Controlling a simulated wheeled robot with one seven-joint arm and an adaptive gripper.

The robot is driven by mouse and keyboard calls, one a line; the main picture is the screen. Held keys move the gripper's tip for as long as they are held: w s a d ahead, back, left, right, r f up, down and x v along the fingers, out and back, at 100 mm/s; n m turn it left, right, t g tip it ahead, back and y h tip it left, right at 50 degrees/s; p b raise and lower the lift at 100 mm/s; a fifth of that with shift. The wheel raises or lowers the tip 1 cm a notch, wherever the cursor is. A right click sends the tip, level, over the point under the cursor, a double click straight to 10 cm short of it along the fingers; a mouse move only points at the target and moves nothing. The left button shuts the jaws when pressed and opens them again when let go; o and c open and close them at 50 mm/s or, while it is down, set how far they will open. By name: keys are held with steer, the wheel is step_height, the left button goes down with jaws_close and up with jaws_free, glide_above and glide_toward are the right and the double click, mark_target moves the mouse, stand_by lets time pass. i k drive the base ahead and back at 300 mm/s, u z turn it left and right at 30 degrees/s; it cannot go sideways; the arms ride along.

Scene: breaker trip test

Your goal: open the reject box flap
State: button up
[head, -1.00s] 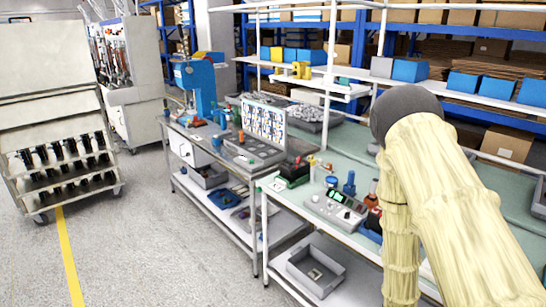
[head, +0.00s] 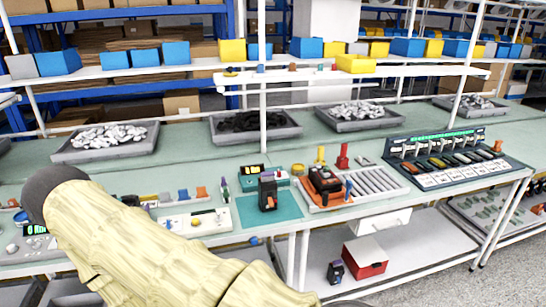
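A red box (head: 366,257), which looks like the reject box, stands on the lower shelf under the bench, right of the middle in the head view. A small dark spot shows on its front. I cannot tell from here which part is the flap or whether it is shut. My arm, in a pale ribbed cover, crosses the lower left of the view, well to the left of the red box. My gripper is not in view.
A small black device (head: 336,271) stands just left of the red box. A white drawer (head: 382,221) hangs under the bench top above it. A white table leg (head: 304,262) stands to the left. The lower shelf (head: 425,244) is bare right of the box.

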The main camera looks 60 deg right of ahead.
mark_target(366, 251)
steer(key=z, duration=3.45)
steer(key=k, duration=0.55)
steer(key=z, duration=0.45)
steer(key=i, duration=1.2)
steer(key=u, duration=1.4)
steer(key=i, duration=0.25)
steer(key=u, duration=0.2)
